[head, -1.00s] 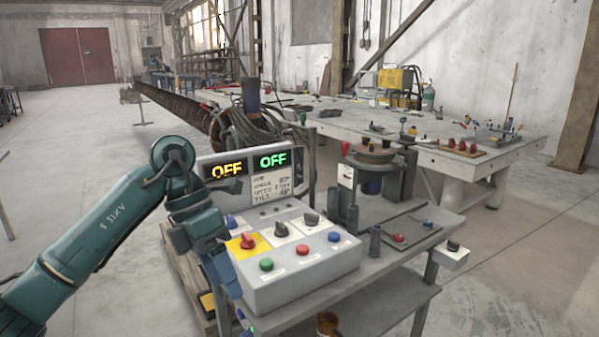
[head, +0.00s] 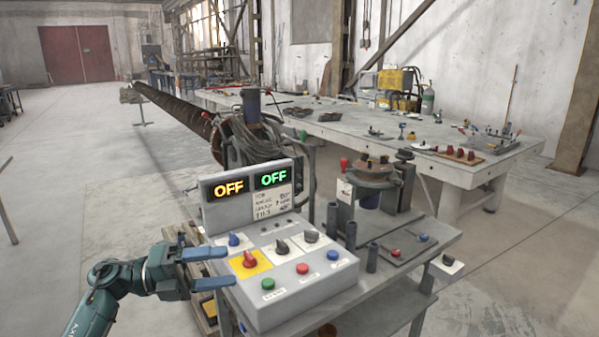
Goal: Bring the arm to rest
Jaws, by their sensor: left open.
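My left gripper (head: 224,268) is open and empty. Its two blue-grey fingers point right, toward the left side of the grey control box (head: 305,288). The fingertips overlap the box's left edge in the head view; I cannot tell whether they touch it. The arm (head: 100,298) comes in low from the bottom left. On the box are a red knob on a yellow plate (head: 250,260), black knobs, a blue knob and green, red and blue buttons. Both displays on the panel (head: 248,192) read OFF. My right gripper is not in view.
The box stands on a grey metal cart (head: 425,250) with a round clamp fixture (head: 370,172) and upright dark tubes. A long workbench (head: 400,135) with tools and a long auger (head: 175,112) lie behind. The floor to the left is open.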

